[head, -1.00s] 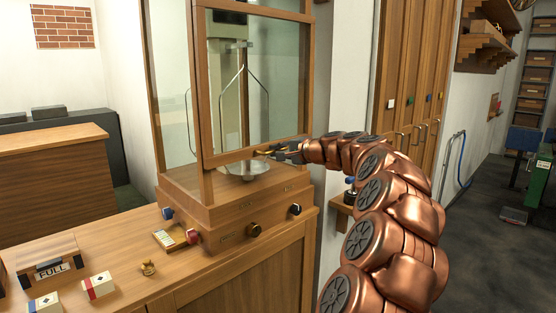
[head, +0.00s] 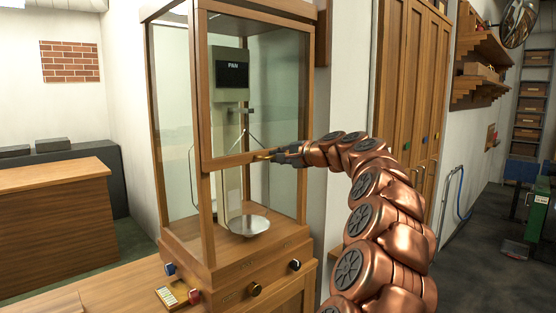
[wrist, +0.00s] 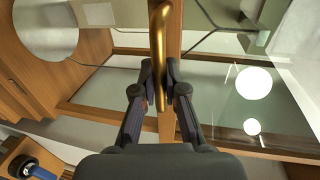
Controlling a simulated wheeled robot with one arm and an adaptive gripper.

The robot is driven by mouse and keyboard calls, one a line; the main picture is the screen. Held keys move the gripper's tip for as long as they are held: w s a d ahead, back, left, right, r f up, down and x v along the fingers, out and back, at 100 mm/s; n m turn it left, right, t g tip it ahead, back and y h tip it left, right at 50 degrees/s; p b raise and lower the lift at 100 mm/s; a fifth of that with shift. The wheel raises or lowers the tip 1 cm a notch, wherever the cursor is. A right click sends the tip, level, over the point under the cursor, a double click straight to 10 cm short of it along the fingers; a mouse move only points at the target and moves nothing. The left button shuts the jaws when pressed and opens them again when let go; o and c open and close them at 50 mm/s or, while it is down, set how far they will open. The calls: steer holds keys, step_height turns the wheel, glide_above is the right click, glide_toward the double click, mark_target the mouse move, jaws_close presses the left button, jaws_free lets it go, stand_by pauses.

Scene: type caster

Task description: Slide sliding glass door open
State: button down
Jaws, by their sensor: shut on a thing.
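The sliding glass door (head: 228,160) is the wood-framed front pane of a glass balance case. It stands partly raised, with its bottom rail about midway up the case front and an open gap below. A brass bar handle (wrist: 160,50) sits on that rail; in the head view it is small and mostly hidden by the fingers. My gripper (head: 275,156) is at the rail, shut on the handle. In the wrist view the two dark fingertips (wrist: 160,85) close around the brass bar.
Knobs (head: 255,289) line the base. A wooden cabinet (head: 413,90) stands behind my arm. Open floor lies at the right.

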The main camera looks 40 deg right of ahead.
steer(key=shift+r, duration=0.15)
steer(key=c, duration=1.2)
jaws_free()
steer(key=v, duration=1.2)
steer(key=shift+a, duration=0.1)
